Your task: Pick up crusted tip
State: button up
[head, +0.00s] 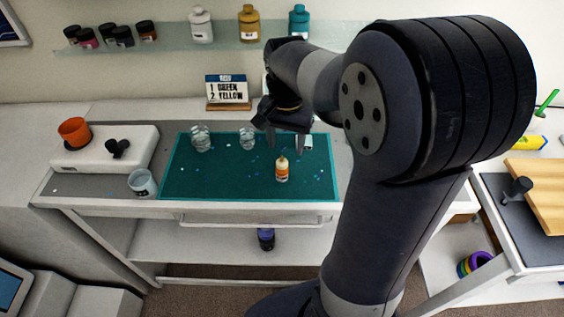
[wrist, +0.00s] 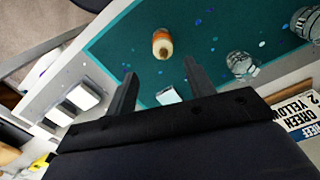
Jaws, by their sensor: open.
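A small bottle (head: 281,170) with an orange label and a tan tip stands upright on the teal mat (head: 225,188). Its tip looks tan and slightly brownish; I cannot make out a crust at this size. The bottle also shows in the wrist view (wrist: 162,44), beyond the fingertips. My gripper (head: 286,142) is open and empty above the back part of the mat, behind the bottle and apart from it. Its two fingers also show in the wrist view (wrist: 160,72). A small white block (wrist: 168,96) shows between the fingers, lower down.
Two clear cups (head: 201,139) (head: 247,138) stand on the mat left of my gripper. A glass (head: 142,183) stands left of the mat. A white scale-like box (head: 105,150) bears an orange cup (head: 75,132). A sign (head: 228,91) stands behind. The mat's front is mostly clear.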

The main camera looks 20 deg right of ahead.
aim_at(282, 162)
jog(key=f, duration=0.2)
jog(key=a+f, duration=0.1)
jog(key=shift+s+f, duration=0.15)
jog(key=shift+f, duration=0.85)
jog(key=shift+c, duration=0.3)
jog(key=c, duration=1)
jog(key=shift+r, duration=0.1)
jog(key=shift+r+p, duration=1.8)
jog(key=shift+r, duration=4.7)
